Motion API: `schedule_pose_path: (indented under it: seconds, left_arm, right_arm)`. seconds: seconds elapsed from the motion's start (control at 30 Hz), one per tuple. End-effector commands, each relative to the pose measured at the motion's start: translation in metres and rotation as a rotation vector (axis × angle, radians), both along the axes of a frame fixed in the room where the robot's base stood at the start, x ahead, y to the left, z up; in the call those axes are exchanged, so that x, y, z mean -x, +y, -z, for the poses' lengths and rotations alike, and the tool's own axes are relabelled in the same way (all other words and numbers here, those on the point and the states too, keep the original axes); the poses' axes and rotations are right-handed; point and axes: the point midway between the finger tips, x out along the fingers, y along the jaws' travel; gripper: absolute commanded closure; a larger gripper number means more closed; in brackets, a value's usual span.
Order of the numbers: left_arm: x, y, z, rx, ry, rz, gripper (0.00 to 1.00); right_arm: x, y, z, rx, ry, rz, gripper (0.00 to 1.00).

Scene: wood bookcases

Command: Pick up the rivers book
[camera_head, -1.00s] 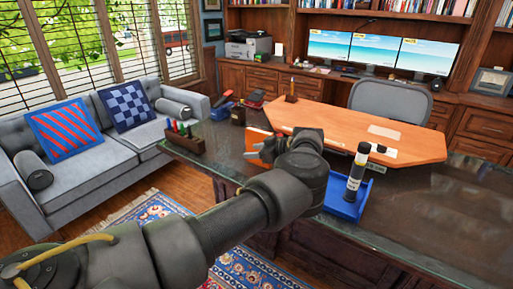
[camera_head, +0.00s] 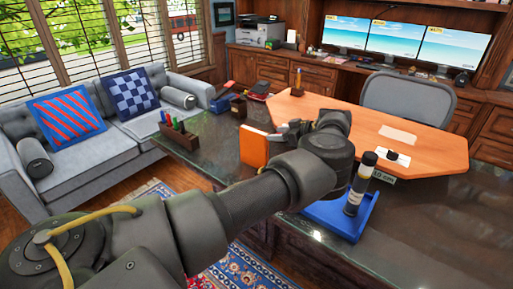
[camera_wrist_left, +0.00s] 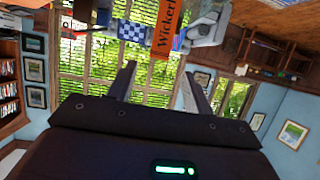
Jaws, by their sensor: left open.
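An orange book (camera_head: 254,147) stands upright at the near-left part of the dark glass-topped desk. In the left wrist view the orange book (camera_wrist_left: 166,32) shows dark lettering that starts "Wicker"; I cannot read "rivers" on it. My left gripper (camera_head: 283,133) is open just to the right of the book in the head view. In the left wrist view its two fingers (camera_wrist_left: 159,68) are apart, with the book beyond the tips and nothing held. My right gripper is not in view.
A pen holder (camera_head: 180,135) stands left of the book. A grey chair (camera_head: 407,97) and sofa (camera_head: 70,161) stand around.

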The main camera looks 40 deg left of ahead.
Motion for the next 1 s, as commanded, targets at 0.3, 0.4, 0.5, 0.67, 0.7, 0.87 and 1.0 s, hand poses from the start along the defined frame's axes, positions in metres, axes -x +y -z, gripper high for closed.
schedule_pose_path:
  seconds: [0.3,0.4,0.5,0.67,0.7,0.87,1.0]
  left_arm:
    - [0.004,0.042,0.018,-0.001,0.002,-0.001,0.49]
    - [0.003,0.044,0.019,-0.001,0.002,0.001,0.49]
    - [0.003,0.045,0.020,-0.001,0.002,0.002,0.49]
    - [0.004,0.060,0.026,0.000,0.002,0.000,0.49]
    - [0.004,0.066,0.029,0.000,0.001,-0.001,0.49]
    - [0.004,0.087,0.036,-0.001,0.002,0.002,0.49]
    - [0.004,0.091,0.037,0.000,0.002,0.004,0.49]
  right_arm:
    - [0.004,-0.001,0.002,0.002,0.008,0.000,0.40]
    - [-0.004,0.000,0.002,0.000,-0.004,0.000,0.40]
    - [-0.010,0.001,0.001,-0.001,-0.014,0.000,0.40]
    - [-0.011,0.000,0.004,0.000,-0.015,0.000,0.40]
    - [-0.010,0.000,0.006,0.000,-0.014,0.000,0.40]
    - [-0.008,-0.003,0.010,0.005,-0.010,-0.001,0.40]
    - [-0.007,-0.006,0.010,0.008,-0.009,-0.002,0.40]
